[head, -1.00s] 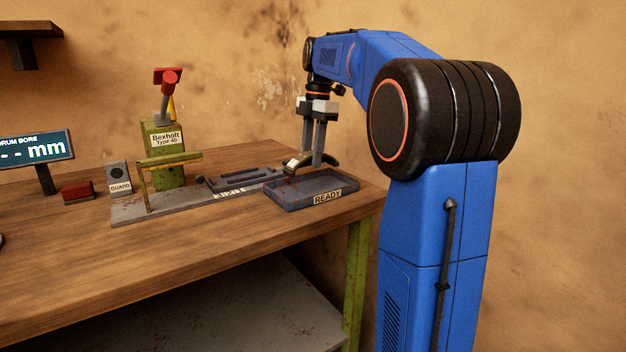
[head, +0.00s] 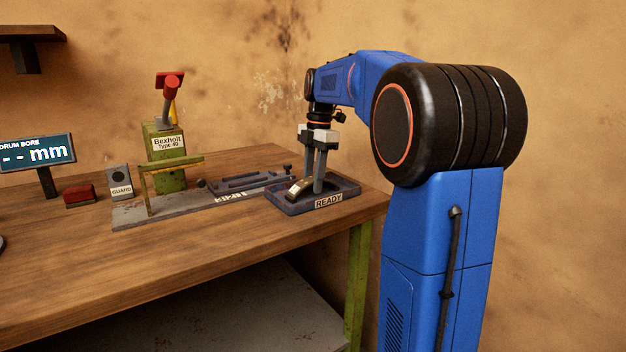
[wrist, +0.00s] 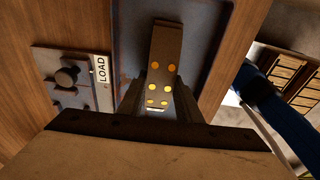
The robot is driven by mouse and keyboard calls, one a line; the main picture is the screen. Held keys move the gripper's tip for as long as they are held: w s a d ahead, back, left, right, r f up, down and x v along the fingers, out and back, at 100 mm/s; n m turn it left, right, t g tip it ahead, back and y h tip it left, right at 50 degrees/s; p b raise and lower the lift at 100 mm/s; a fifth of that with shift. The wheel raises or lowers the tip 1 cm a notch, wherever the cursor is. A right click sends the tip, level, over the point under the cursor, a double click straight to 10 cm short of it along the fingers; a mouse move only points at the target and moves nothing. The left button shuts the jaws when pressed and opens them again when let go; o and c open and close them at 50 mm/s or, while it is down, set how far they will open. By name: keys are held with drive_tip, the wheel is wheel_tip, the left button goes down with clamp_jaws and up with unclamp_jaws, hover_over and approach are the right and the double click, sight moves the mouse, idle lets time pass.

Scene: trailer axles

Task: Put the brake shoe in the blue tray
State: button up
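The brake shoe (head: 300,187) is a curved, brownish metal piece, low inside the blue tray (head: 329,202), which carries a READY label. I cannot tell for sure whether the shoe rests on the tray floor. My gripper (head: 317,187) points down into the tray, its fingers on either side of the shoe and seemingly against it. In the wrist view the shoe (wrist: 164,60) shows yellow-orange dots along its face and sits between my fingers (wrist: 160,98), with the tray (wrist: 205,38) under it. The fingertips are partly hidden by the shoe.
A grey fixture plate (head: 135,214) with a green Bexholt press (head: 165,170) lies left of the tray. A GUARD box (head: 120,180), a red block (head: 79,194) and a display (head: 38,150) stand further left. The front of the wooden bench (head: 170,255) is clear.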

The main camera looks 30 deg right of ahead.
drive_tip(key=o, duration=0.4)
drive_tip(key=shift+r, duration=0.1)
wheel_tip(320, 180, up, 12)
drive_tip(key=d, duration=0.1)
drive_tip(key=s+a+f+m, duration=0.3)
drive_tip(key=s, duration=0.1)
drive_tip(key=s+a+f+m+t, duration=0.1)
drive_tip(key=s+a+f+m, duration=0.2)
drive_tip(key=s+a, duration=0.1)
drive_tip(key=s+a+f+m+t+h, duration=0.1)
drive_tip(key=s+a+f+m, duration=0.1)
drive_tip(key=s, duration=0.4)
drive_tip(key=shift+a+f+m, duration=0.4)
drive_tip(key=shift+a+f, duration=0.45)
drive_tip(key=shift+a, duration=0.15)
drive_tip(key=s+a+f+m+t, duration=0.1)
drive_tip(key=s+a+f+m, duration=0.2)
drive_tip(key=s+f, duration=0.5)
drive_tip(key=s+a+f+m+t, duration=0.1)
drive_tip(key=s+a+f+m, duration=0.1)
drive_tip(key=s+f+m, duration=0.4)
wheel_tip(320, 180, down, 6)
drive_tip(key=shift+s+a+r+m+t, duration=0.2)
drive_tip(key=shift+s+a+m+t, duration=0.15)
drive_tip(key=shift+s, duration=0.75)
